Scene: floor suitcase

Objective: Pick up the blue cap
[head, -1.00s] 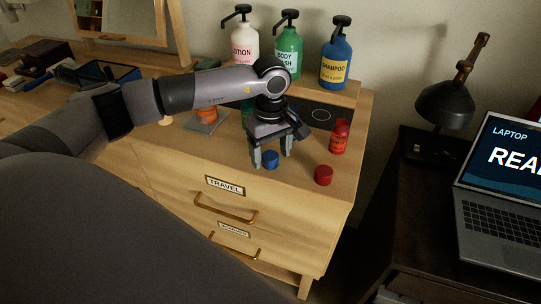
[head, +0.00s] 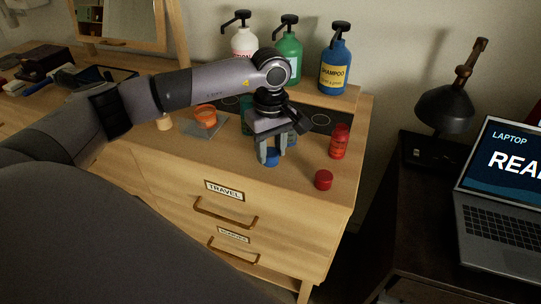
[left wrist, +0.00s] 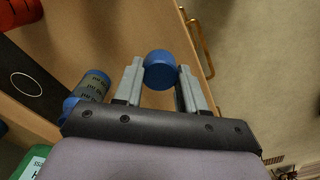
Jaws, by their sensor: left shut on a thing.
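The blue cap (head: 271,160) is between the fingertips of my left gripper (head: 271,155), low over the front part of the wooden dresser top. In the left wrist view the cap (left wrist: 160,70) sits between both fingers of the left gripper (left wrist: 160,78), which is shut on it. I cannot tell whether the cap still touches the dresser top. A small blue bottle (left wrist: 92,90) shows beside the fingers in the left wrist view; in the head view it is mostly hidden behind the gripper. My right gripper is not in view.
A red cap (head: 323,180) and a red bottle (head: 340,142) stand to the right. Tall pump bottles, lotion, body wash (head: 289,42) and blue shampoo (head: 335,68), line the back. An orange jar (head: 205,117) is on the left. A dark desk with a laptop (head: 500,190) is at right.

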